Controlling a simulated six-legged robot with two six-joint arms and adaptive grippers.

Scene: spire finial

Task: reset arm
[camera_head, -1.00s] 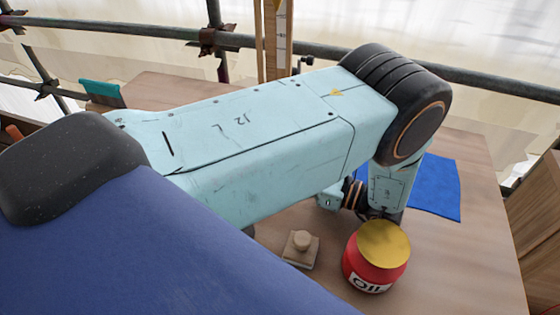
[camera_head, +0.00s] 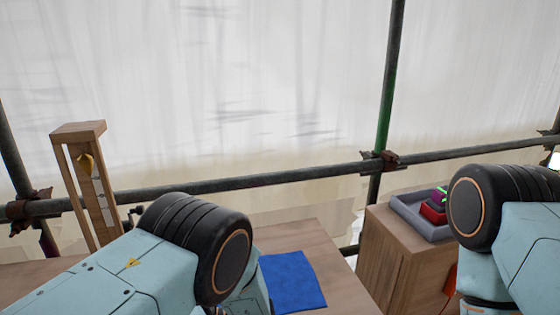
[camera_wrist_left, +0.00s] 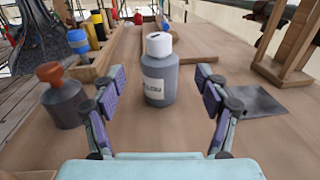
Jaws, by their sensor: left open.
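My left gripper (camera_wrist_left: 160,95) is open in the left wrist view, its two padded fingers spread apart over the wooden table. A grey bottle with a white cap and a label (camera_wrist_left: 158,85) stands upright on the table, between and beyond the fingertips; I cannot tell that either finger touches it. In the head view my left arm (camera_head: 150,260) comes in from the lower left, and its gripper is out of frame. My right arm (camera_head: 520,230) shows at the right edge; its gripper is out of frame.
A blue cloth (camera_head: 291,281) lies on the table. A wooden frame (camera_head: 92,190) stands at the left. A grey tray (camera_head: 420,222) with a red item sits on a wooden box. A grey pot with a brown knob (camera_wrist_left: 62,98) stands left of the bottle. Scaffold pipes cross behind.

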